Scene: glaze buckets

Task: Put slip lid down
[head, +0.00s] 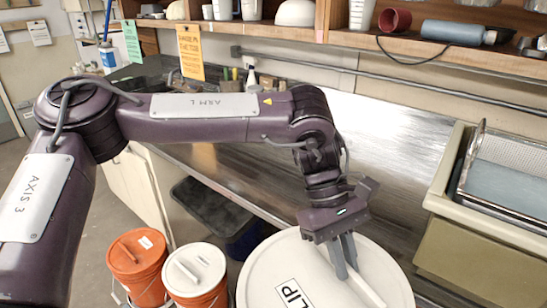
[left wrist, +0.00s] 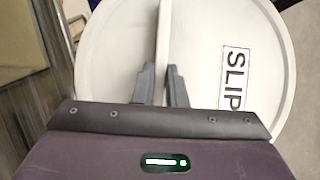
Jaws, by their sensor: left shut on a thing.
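The slip lid (head: 262,273) is a large round off-white disc with a "SLIP" label, at the bottom of the head view and cut off by its edge. It also fills much of the left wrist view (left wrist: 205,30). My left gripper (head: 345,268) is over the lid, shut on its raised bar handle (head: 365,288). In the left wrist view the handle (left wrist: 163,40) runs between the two fingers (left wrist: 160,95). What is under the lid is hidden. My right gripper is not in view.
An orange-lidded bucket (head: 138,285) and a white-lidded orange bucket (head: 205,296) stand left of the lid. A dark bin (head: 215,215) is behind them. A metal counter (head: 385,140) runs behind, with a tan sink-like tub (head: 475,255) at right.

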